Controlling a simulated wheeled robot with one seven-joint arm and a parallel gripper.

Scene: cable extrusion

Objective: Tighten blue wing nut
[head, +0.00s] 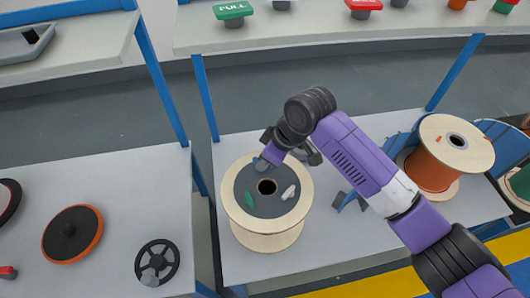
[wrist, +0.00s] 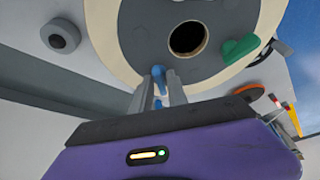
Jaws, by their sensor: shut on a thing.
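A wooden spool (head: 236,222) stands on the table with a dark grey disc (head: 266,207) on top and a round hole in its middle. The blue wing nut (wrist: 158,73) sits on the disc, between my fingertips in the wrist view. My gripper (head: 262,165) reaches down to the far side of the disc and is shut on it. It also shows in the wrist view (wrist: 154,86). My fingers hide most of the nut. A green wing nut (head: 249,199) and a pale grey wing nut (head: 289,192) are elsewhere on the disc.
A spool of orange cable (head: 432,170) stands at the right of the same table. A left table holds an orange-rimmed disc (head: 72,234) and a black handwheel (head: 157,262). Shelves with coloured buttons, one a green PULL button (head: 232,10), run along the back.

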